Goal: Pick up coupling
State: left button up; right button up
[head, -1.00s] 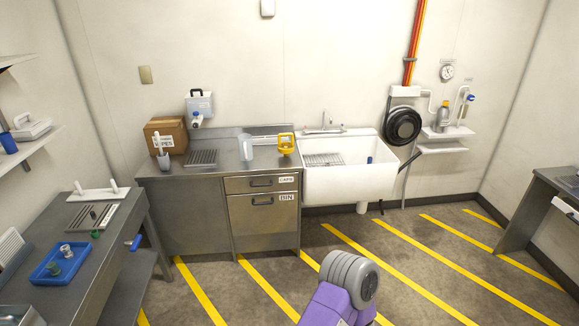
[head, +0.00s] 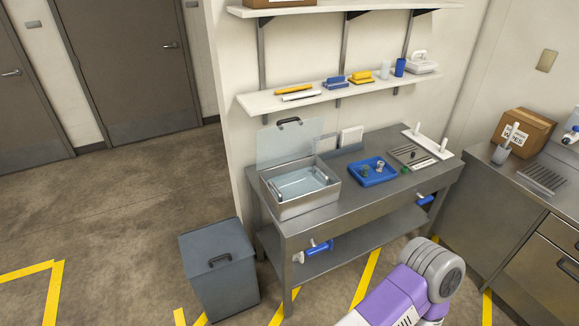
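Small fittings stand on the metal table (head: 330,215). In the blue tray (head: 386,178) are a greenish-grey fitting (head: 365,171) and a paler grey one (head: 379,166). A small green piece (head: 405,170) sits beside the tray, and a dark piece (head: 412,155) lies on the slotted drain plate. They are too small to tell which one is the coupling. Neither gripper is in view; only a purple and grey link of my own arm shows at the bottom.
An open steel box with a raised clear lid (head: 291,142) stands at the table's left end. A grey lidded bin (head: 219,273) stands on the floor beside the table. Shelves (head: 335,90) hang above. Open floor lies at left.

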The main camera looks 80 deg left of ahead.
aim_at(365, 168)
jog(key=u, duration=2.65)
jog(key=i, duration=0.7)
